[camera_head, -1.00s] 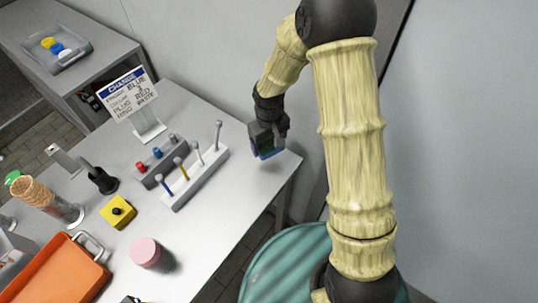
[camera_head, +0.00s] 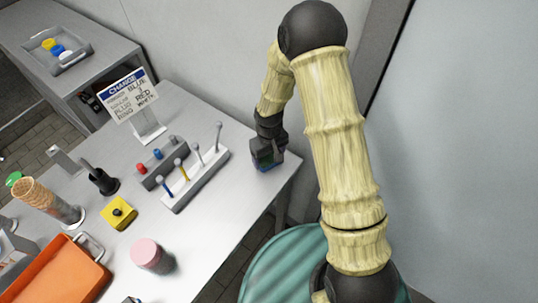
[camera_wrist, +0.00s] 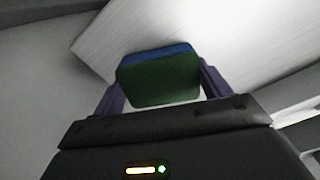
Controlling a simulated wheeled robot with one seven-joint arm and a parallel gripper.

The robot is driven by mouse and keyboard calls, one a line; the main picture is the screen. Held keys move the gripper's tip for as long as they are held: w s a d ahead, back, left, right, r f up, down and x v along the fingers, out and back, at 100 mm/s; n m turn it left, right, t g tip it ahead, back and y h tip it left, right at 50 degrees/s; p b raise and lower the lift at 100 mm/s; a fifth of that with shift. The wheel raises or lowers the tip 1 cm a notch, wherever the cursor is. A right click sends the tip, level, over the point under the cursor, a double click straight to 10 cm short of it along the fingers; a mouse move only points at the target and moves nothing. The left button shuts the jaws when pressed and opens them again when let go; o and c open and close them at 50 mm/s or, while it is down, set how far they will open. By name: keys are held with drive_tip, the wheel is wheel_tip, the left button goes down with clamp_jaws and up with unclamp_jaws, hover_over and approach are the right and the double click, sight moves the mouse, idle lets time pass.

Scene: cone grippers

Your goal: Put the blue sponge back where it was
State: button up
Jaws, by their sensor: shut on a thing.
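The blue sponge, with a dark green face, sits between the two fingers of my gripper (camera_wrist: 160,92) in the wrist view. Its green side (camera_wrist: 160,82) faces the camera and a blue strip shows along its far edge. In the head view my gripper (camera_head: 268,162) points down at the right end of the grey table (camera_head: 235,235), with a bit of the sponge (camera_head: 269,168) showing at the fingertips. It is low, at or just above the table top; I cannot tell if the sponge touches it.
Left of my gripper stand a white rack (camera_head: 196,180) with upright pegs and a grey rack (camera_head: 163,163) with small plugs. A sign (camera_head: 128,96), a yellow button box (camera_head: 118,212), a pink cylinder (camera_head: 146,254) and an orange tray (camera_head: 62,278) are farther off. The table's right edge is close.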

sight(269, 156)
drive_tip(key=shift+f, duration=0.15)
drive_tip(key=o, duration=1)
drive_tip(key=shift+c, duration=0.2)
wheel_tip(269, 156, up, 12)
drive_tip(key=shift+r, duration=0.2)
